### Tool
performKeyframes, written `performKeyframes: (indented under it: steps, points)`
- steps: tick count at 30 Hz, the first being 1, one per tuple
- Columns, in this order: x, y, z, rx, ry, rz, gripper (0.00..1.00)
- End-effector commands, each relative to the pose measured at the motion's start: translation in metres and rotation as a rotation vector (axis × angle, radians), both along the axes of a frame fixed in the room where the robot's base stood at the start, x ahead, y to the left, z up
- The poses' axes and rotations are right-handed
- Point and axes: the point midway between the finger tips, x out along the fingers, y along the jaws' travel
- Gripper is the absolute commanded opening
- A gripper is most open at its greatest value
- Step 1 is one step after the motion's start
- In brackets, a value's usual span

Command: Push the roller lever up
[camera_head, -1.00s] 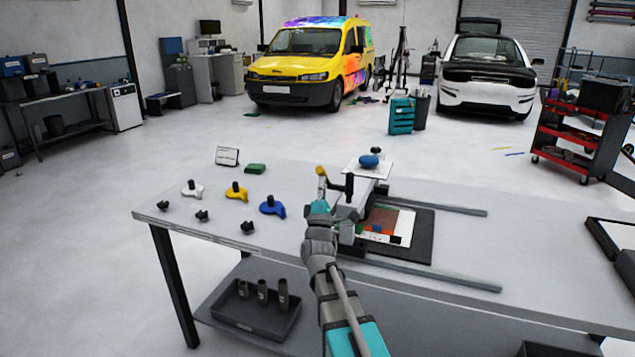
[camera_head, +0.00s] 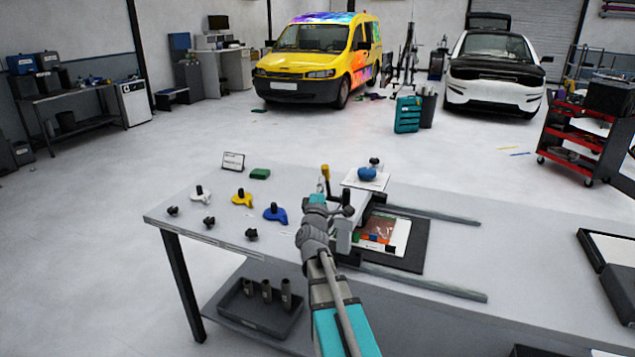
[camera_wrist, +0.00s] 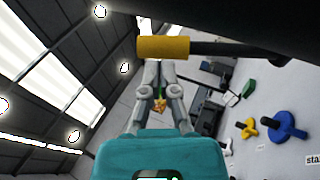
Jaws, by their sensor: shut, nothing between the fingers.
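The roller lever has a yellow grip (camera_head: 325,178) that stands near upright at the left side of the roller machine (camera_head: 358,205) on the table. In the wrist view the yellow grip (camera_wrist: 162,47) lies across the top, with a dark rod running right from it. My gripper (camera_wrist: 160,68) is shut and empty, its fingertips close to the grip's lower edge; I cannot tell whether they touch. In the head view my arm reaches up from the bottom to the machine's left side, and my fingertips are hard to make out there.
White, yellow (camera_head: 242,199) and blue (camera_head: 275,213) knobs and several small black knobs stand left on the table (camera_head: 455,265). A blue knob (camera_head: 367,174) sits on a white plate atop the machine. Two rails extend right, beside a dark mat with a printed sheet (camera_head: 382,232).

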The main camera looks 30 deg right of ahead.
Motion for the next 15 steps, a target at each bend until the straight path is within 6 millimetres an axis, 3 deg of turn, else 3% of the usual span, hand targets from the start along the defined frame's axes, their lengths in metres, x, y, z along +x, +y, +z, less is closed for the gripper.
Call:
performKeyframes:
  steps: [15]
  points:
    - [0.008, -0.027, 0.014, 0.003, 0.001, -0.016, 0.00]
